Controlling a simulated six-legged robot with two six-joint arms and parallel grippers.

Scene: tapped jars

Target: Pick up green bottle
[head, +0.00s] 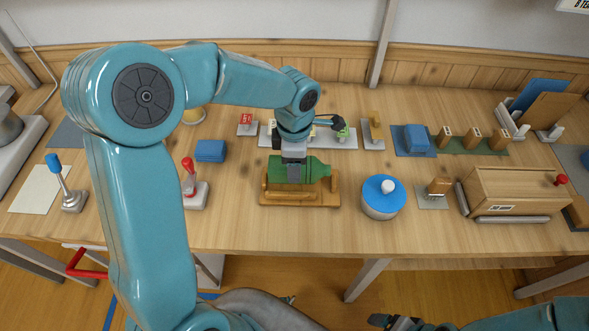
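The green bottle (316,169) lies on its side in a wooden cradle (300,199) near the middle of the table, its neck toward the right. My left gripper (293,172) reaches down from above onto the bottle's body. One grey finger shows in front of the bottle; the other is hidden, so I cannot tell whether the grip is closed. The bottle still sits in the cradle. My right gripper (395,322) is partly in view at the bottom edge, away from the bottle; its opening is unclear.
A blue-lidded pot (382,204) stands right of the cradle. A red-handled lever (190,180) and a blue block (210,151) are on the left. A wooden box (512,188) stands at the right. Several small items line the back. Bare wood lies in front of the cradle.

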